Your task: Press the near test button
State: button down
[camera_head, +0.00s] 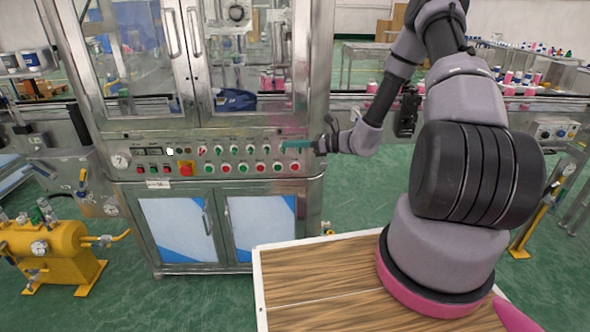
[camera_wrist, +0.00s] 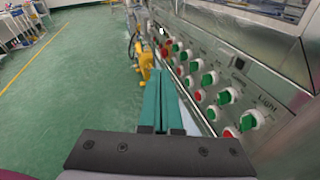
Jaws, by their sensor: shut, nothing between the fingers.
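The control panel (camera_head: 215,158) of the steel machine carries rows of green, red and other round buttons and knobs. It also runs along the right side of the wrist view (camera_wrist: 232,68). Its labels are too small to read, except "Light" near a green knob (camera_wrist: 250,121), so I cannot tell which is the near test button. My gripper (camera_head: 286,145) has teal fingers, shut and empty, in front of the right end of the panel's upper row. In the wrist view the fingers (camera_wrist: 160,74) point along the panel, beside the buttons. I cannot tell whether they touch it.
A yellow tank (camera_head: 45,243) with gauges stands on the green floor at the left. Glass doors (camera_head: 140,50) are above the panel and cabinet doors (camera_head: 180,228) below. A conveyor (camera_head: 460,103) with pink-capped cans runs at the right. Open floor (camera_wrist: 75,85) lies left of the fingers.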

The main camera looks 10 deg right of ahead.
aim_at(295, 167)
jog(key=d+f+m+t+h, duration=0.1)
jog(key=f+m+t+h, duration=0.1)
jog(key=f+m, duration=0.3)
jog(key=w+d+f+m+t+h, duration=0.1)
jog(key=f+m+t, duration=0.3)
jog(key=f, duration=0.9)
jog(key=shift+d+m+h, duration=0.65)
jog(key=shift+m+h, duration=0.25)
jog(key=shift+m, duration=0.3)
jog(key=shift+w, duration=0.15)
jog(key=shift+w+d, duration=0.2)
jog(key=shift+w, duration=1.25)
jog(key=shift+w+d, duration=0.2)
jog(key=shift+w, duration=1.2)
jog(key=shift+w+d, duration=0.2)
jog(key=shift+w, duration=1.25)
jog(key=shift+w, duration=0.15)
jog(key=shift+w, duration=0.3)
